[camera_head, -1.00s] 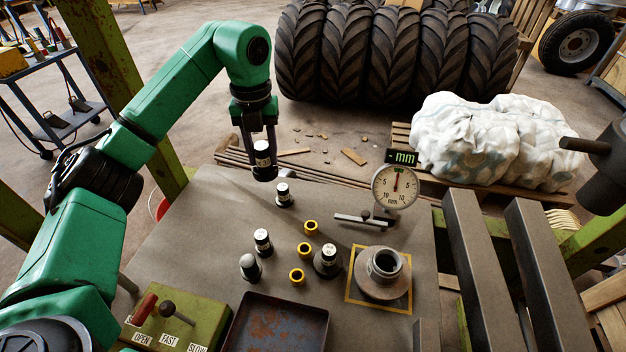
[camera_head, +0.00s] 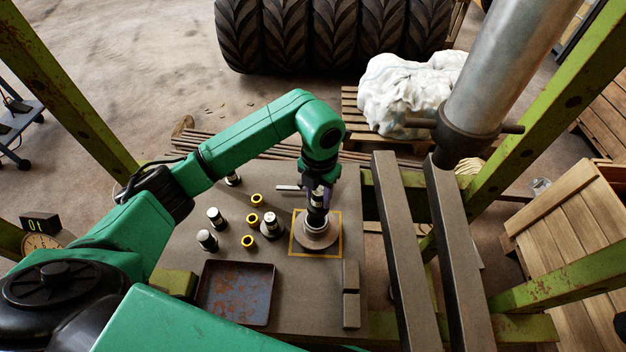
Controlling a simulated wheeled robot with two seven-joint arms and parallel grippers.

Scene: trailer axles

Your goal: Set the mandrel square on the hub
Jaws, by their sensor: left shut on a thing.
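My left gripper (camera_head: 318,188) points down over the hub and is shut on a black mandrel (camera_head: 317,213) with a pale band. The mandrel looks roughly upright. Its lower end meets the hub's mouth in the picture; I cannot tell whether it touches or has entered. The grey round hub (camera_head: 318,240) stands inside a yellow square outline (camera_head: 340,245) on the bench. The gripper and mandrel hide part of the hub's rim. My right gripper is not in view.
Other black mandrels (camera_head: 216,218) and several yellow rings (camera_head: 252,218) stand left of the hub. A rusty tray (camera_head: 236,321) lies in front. Grey beams (camera_head: 402,245) and a large steel cylinder (camera_head: 505,70) stand at the right. The gauge near the hub is hidden.

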